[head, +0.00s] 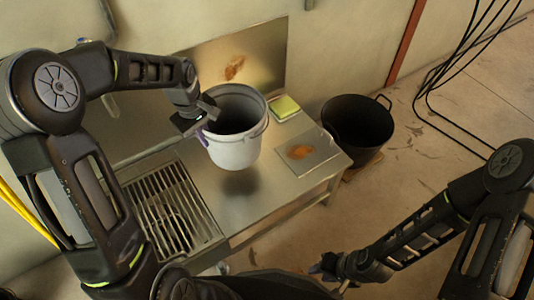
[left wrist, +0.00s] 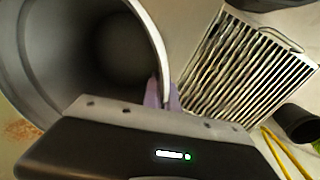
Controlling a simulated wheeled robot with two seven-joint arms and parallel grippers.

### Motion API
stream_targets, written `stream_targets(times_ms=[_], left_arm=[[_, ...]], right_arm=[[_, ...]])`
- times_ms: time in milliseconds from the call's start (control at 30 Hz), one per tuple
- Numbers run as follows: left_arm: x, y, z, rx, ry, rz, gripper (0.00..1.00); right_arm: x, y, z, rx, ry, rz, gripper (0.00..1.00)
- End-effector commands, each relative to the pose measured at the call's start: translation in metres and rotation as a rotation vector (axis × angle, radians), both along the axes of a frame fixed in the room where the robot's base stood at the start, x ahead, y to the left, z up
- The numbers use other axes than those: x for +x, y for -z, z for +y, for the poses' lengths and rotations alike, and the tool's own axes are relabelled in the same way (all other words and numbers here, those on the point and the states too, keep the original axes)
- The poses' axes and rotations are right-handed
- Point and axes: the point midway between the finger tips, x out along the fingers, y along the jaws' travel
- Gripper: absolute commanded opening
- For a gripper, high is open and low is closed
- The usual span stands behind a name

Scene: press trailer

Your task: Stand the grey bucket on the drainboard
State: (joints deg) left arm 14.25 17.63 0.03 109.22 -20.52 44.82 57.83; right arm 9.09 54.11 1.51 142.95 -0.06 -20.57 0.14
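The grey bucket (head: 236,152) is roughly upright at the steel drainboard (head: 262,205), with a dark shadow just below its base; it looks slightly raised. My left gripper (head: 204,134) is at the bucket's left rim. In the left wrist view, its purple fingertips (left wrist: 162,92) are closed over the rim of the bucket (left wrist: 45,75), whose empty-looking dark inside faces the camera. My right gripper (head: 322,268) is low at the front, apart from the bench; its fingers are too small to read.
A slatted grate (head: 170,210) lies left of the drainboard. A yellow-green sponge (head: 285,106) and a rust-stained plate (head: 301,152) are right of the bucket. A black bucket (head: 358,125) stands beyond the bench's right end. A steel splashback (head: 262,65) rises behind.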

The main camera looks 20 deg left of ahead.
Motion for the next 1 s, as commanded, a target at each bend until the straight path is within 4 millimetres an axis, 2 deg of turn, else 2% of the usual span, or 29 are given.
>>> stream_targets(times_ms=[100, 233, 633, 1000], left_arm=[[0.003, -0.003, 0.0, 0.0, -0.001, -0.009, 0.0], [0.002, 0.004, 0.0, 0.0, 0.0, -0.007, 0.0], [0.003, 0.057, 0.0, 0.0, 0.0, -0.008, 0.0], [0.003, 0.06, 0.0, 0.0, 0.0, -0.009, 0.0]], right_arm=[[0.0, 0.0, 0.0, 0.0, 0.0, 0.0, 0.34], [0.0, 0.002, 0.0, -0.001, 0.001, 0.0, 0.34], [0.005, 0.018, -0.005, -0.007, 0.011, -0.008, 0.34], [0.005, 0.017, -0.005, -0.007, 0.012, -0.008, 0.34]])
